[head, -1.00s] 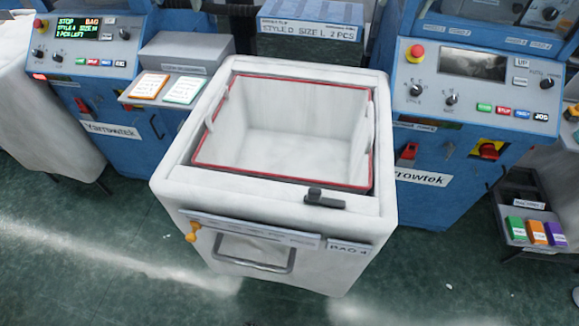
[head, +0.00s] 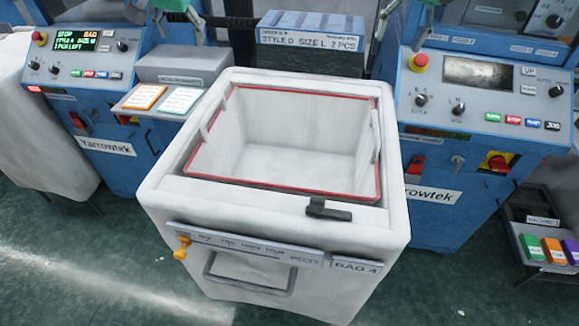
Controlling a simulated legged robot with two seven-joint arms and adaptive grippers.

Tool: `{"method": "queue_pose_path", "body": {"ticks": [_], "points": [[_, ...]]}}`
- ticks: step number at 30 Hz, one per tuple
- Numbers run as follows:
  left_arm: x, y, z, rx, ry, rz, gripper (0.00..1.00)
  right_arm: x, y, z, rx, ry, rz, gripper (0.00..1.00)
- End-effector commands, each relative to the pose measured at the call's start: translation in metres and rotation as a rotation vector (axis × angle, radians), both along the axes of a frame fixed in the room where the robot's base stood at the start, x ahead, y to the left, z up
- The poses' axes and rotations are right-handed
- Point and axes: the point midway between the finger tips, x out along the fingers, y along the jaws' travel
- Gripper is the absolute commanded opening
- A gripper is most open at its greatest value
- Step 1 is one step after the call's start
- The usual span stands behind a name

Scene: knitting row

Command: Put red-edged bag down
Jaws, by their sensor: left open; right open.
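The red-edged bag (head: 270,135) is white, open at the top and empty as far as I see. It sits inside the square opening of a white padded cart (head: 165,215), with its red edge just below the cart's rim. Light strap-like handles stand at its left and right sides. My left gripper (head: 178,24) is at the top edge, beyond the bag to the left, open and apart from it. My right gripper (head: 427,22) is partly cut off at the top edge, beyond the bag to the right, open and apart from it.
A black latch (head: 328,209) lies on the cart's front rim, and an orange knob (head: 182,248) is at its front left. Blue machine consoles stand at left (head: 105,140) and right (head: 430,190). A blue label box (head: 312,30) is behind. Green floor is free at front left.

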Motion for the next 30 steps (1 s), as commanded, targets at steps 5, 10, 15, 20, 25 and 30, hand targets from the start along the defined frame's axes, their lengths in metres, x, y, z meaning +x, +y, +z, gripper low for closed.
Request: {"method": "queue_pose_path", "body": {"ticks": [5,10,15,20,25,30], "points": [[-0.001,-0.007,-0.038,0.018,0.003,-0.013,0.54,0.000,0.000,-0.035,0.000,0.000,0.000,0.54],[-0.001,-0.007,-0.065,0.018,0.004,-0.012,0.54,0.000,0.000,-0.061,0.000,0.000,0.000,0.54],[-0.001,-0.007,-0.092,0.018,0.004,-0.012,0.54,0.000,0.000,-0.087,0.000,0.000,0.000,0.54],[-0.001,-0.007,-0.116,0.018,0.005,-0.012,0.54,0.000,0.000,-0.112,0.000,0.000,0.000,0.54],[-0.001,-0.007,-0.143,0.018,0.005,-0.012,0.54,0.000,0.000,-0.138,0.000,-0.001,0.000,0.54],[-0.001,-0.007,-0.169,0.018,0.005,-0.012,0.54,0.000,0.000,-0.165,0.000,0.000,0.000,0.54]]}}
